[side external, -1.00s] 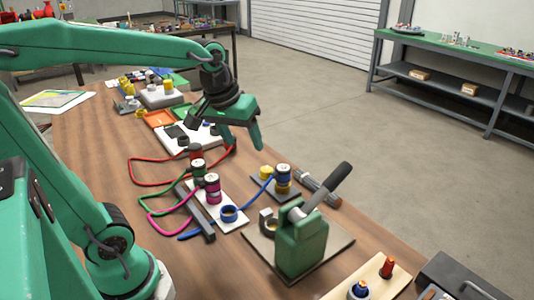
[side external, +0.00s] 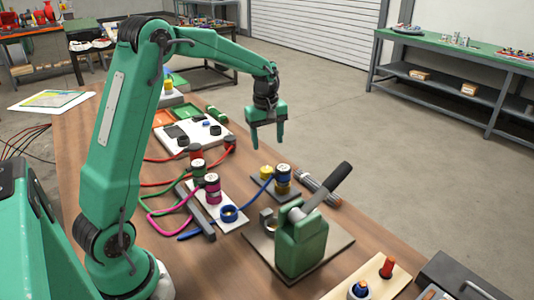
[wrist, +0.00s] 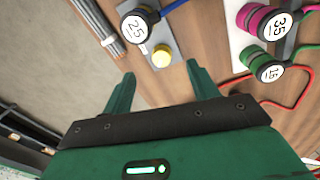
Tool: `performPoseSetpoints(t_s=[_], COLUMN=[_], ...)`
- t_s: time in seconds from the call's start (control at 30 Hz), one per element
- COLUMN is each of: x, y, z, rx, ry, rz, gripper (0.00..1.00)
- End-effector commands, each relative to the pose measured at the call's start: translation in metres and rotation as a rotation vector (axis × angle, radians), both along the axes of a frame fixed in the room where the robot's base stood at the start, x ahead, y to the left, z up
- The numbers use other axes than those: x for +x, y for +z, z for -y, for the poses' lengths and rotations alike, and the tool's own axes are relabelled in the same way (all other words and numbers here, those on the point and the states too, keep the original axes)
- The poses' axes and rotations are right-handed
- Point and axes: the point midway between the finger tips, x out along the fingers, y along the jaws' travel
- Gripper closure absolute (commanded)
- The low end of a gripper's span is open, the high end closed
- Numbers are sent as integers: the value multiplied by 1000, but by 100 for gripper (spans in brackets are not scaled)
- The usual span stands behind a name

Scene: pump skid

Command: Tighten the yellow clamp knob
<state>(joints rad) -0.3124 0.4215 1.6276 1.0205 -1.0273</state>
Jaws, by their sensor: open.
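In the wrist view the yellow knob (wrist: 161,57) lies just beyond and between my fingertips, in line with the gap. My gripper (side external: 267,145) is above the yellow knob, fingers pointing down, open and empty. Its two green fingers (wrist: 161,75) show apart in the wrist view. Nothing touches the knob.
A white plate (side external: 236,222) with magenta and green-labelled fittings and coloured hoses stands left of the knob. A green lever clamp (side external: 300,240) with a black handle stands nearer the camera.

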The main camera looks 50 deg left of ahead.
Motion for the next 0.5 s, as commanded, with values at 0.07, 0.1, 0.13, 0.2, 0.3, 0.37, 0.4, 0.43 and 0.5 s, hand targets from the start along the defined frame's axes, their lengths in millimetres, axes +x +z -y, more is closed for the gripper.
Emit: performPoseSetpoints(t_s=[0.07,0.1,0.13,0.2,0.3,0.37,0.4,0.43,0.5], x=[8,11,13,17,21,23,23,24,24], y=[-17,-24,-29,-39,-49,-53,-55,-55,-56], z=[-12,-17,-20,-27,-34,-36,-37,-38,-38], rx=[-10,-13,-16,-22,-27,-29,-29,-30,-30], ry=[64,94,115,158,202,218,226,230,234], rz=[-22,-29,-35,-46,-59,-62,-64,-65,-67], gripper=[41,41,41,41,41,41,41,41,41])
